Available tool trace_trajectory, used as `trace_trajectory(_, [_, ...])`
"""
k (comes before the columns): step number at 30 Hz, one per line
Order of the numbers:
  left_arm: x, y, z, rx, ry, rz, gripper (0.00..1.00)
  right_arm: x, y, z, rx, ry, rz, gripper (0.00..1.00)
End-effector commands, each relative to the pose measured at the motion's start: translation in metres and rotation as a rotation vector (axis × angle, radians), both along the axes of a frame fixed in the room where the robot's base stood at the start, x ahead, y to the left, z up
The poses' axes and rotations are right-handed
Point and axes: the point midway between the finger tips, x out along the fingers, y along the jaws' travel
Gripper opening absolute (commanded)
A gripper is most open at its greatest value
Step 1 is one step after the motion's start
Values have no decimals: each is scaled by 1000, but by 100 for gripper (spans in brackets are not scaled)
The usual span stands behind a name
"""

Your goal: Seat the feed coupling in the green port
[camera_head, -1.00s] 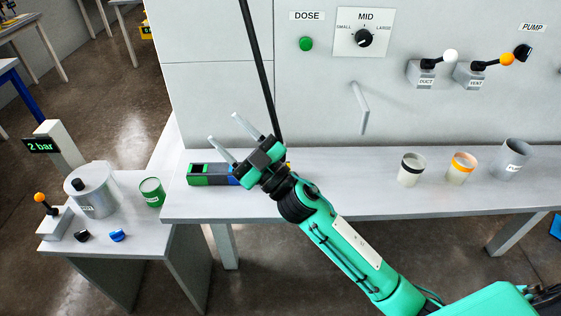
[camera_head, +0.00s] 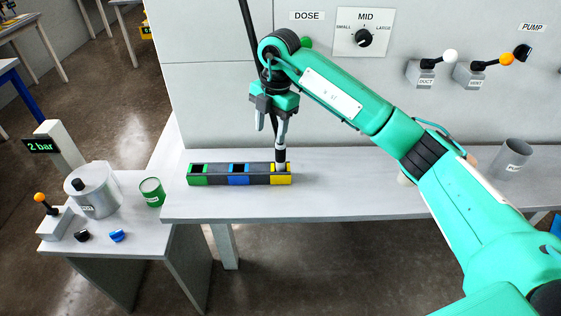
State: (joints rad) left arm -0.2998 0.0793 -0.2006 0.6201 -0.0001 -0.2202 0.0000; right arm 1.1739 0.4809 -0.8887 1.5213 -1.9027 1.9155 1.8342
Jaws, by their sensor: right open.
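The port block (camera_head: 212,181) lies on the bench with a green port (camera_head: 197,170), a blue port (camera_head: 238,170) and a yellow port (camera_head: 281,181) from left to right. The feed coupling (camera_head: 281,157) is the dark end of the black hose (camera_head: 249,45) and stands upright at the yellow port. The green port looks empty. My right gripper (camera_head: 271,130) points down just above the coupling, jaws open; one finger overlaps the hose in the picture. I cannot tell whether it touches. My left gripper is out of view.
A small side table holds a silver pot (camera_head: 94,192), a green cup (camera_head: 152,191) and an orange-knobbed lever (camera_head: 42,201). A grey cup (camera_head: 513,158) stands at the bench's right. My right arm hides much of the panel and other cups. The bench front is clear.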

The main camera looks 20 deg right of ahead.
Motion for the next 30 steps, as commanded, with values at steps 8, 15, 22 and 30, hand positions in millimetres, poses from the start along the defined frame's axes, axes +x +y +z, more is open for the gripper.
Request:
trace_trajectory(8, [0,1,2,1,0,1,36,5,-29,3,-126,14,-91,51])
trace_trajectory(15, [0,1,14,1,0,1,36,4,-29,-39,-124,17,-89,51])
trace_trajectory(22, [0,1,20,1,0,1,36,5,-29,-68,-121,13,-88,51])
trace_trajectory(30, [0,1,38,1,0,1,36,10,-29,-89,-120,16,-88,51])
